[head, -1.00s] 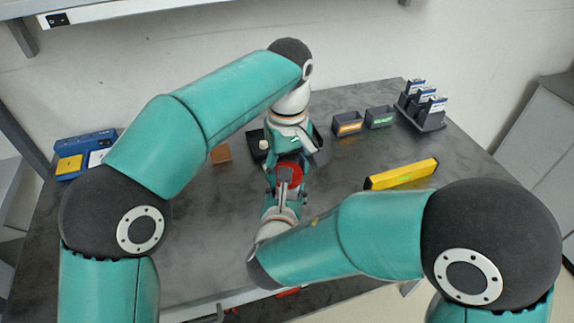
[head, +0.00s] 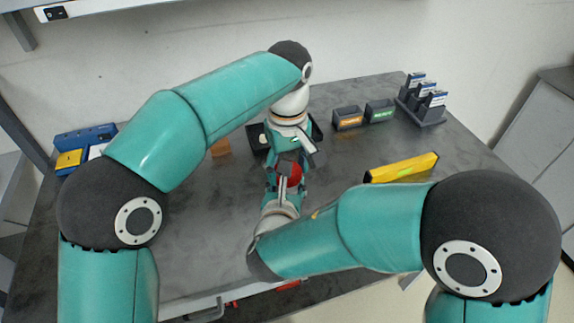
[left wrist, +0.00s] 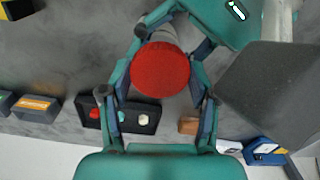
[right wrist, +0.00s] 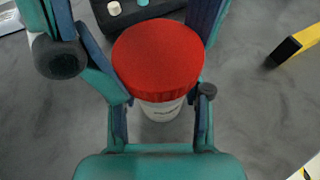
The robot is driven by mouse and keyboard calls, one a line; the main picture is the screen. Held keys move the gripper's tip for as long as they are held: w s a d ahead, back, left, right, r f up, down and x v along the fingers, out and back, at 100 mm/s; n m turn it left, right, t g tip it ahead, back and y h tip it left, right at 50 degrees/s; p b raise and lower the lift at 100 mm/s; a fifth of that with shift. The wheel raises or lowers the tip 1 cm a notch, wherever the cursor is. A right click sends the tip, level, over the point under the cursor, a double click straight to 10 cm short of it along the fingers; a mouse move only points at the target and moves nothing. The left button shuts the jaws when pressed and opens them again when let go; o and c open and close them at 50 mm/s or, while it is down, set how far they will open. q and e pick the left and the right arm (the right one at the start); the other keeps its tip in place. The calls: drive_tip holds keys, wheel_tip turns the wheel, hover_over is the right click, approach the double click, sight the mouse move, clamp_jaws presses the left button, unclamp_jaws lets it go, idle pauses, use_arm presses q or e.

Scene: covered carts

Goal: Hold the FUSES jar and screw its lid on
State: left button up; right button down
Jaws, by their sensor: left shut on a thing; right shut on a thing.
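The FUSES jar (right wrist: 160,109) is white and appears upright in the right wrist view, mostly hidden beneath its red lid. The round red lid (left wrist: 160,69) sits over the jar; it also shows in the right wrist view (right wrist: 158,58) and the head view (head: 292,173). My left gripper (head: 286,165) comes from the far side, its fingers closed at either side of the lid. My right gripper (head: 283,190) comes from the near side, its fingers closed around the jar below the lid. The lid hides the right fingertips. How far the lid is seated cannot be seen.
A black tray (left wrist: 140,129) and an orange-brown block (head: 220,147) lie close behind. Two labelled bins (head: 347,119) and a card rack (head: 424,105) stand at back right. A yellow bar (head: 402,168) lies right. A blue box (head: 85,137) stands left. The left-front table is clear.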

use_arm(q)
drive_tip(key=shift+f, duration=0.35)
drive_tip(key=m, duration=1)
drive_tip(key=shift+a, duration=0.1)
drive_tip(key=o, duration=0.8)
drive_tip(key=shift+c, duration=0.2)
